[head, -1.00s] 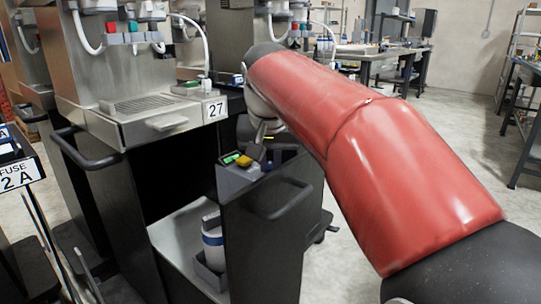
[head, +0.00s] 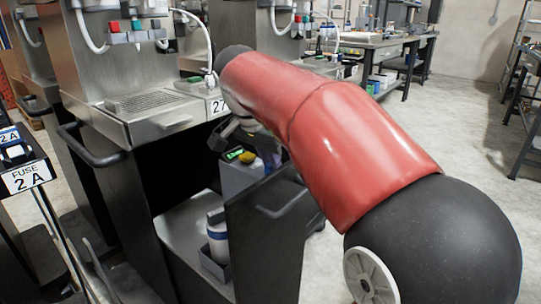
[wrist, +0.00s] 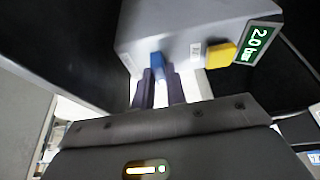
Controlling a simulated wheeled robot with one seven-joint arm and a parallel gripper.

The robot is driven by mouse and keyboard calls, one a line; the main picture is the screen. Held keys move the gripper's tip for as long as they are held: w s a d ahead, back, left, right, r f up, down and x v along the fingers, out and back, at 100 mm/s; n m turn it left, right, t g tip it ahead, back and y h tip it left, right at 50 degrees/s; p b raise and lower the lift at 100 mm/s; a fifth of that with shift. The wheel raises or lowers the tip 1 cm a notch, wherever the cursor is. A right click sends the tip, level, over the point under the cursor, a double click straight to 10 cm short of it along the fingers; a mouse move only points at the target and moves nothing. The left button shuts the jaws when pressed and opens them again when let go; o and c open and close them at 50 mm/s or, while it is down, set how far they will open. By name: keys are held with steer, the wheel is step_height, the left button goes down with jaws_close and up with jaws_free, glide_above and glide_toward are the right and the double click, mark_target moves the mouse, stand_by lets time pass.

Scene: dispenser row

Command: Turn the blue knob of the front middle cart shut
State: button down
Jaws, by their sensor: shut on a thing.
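The blue knob (wrist: 157,65) is on the face of a grey box (wrist: 190,22) in the wrist view. My gripper (wrist: 160,84) has its two dark fingers on either side of the knob, shut on it. A yellow knob (wrist: 221,53) and a green display (wrist: 258,44) reading about 2.0 bar are to the right on the same box. In the head view the box (head: 238,180) sits on the dark front middle cart (head: 270,245), with the yellow knob (head: 247,157) showing. The blue knob is hidden there by my gripper and arm.
A dispenser with a drip tray (head: 160,105) and a label starting with 2 stands close on the left. Open floor lies to the right.

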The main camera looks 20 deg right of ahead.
stand_by(0.4)
steer(key=c, duration=1.4)
jaws_free()
steer(key=shift+c, duration=0.2)
steer(key=p+v, duration=0.1)
steer(key=v, duration=0.6)
steer(key=shift+a+r, duration=0.2)
steer(key=shift+r, duration=0.15)
steer(key=shift+s, duration=0.15)
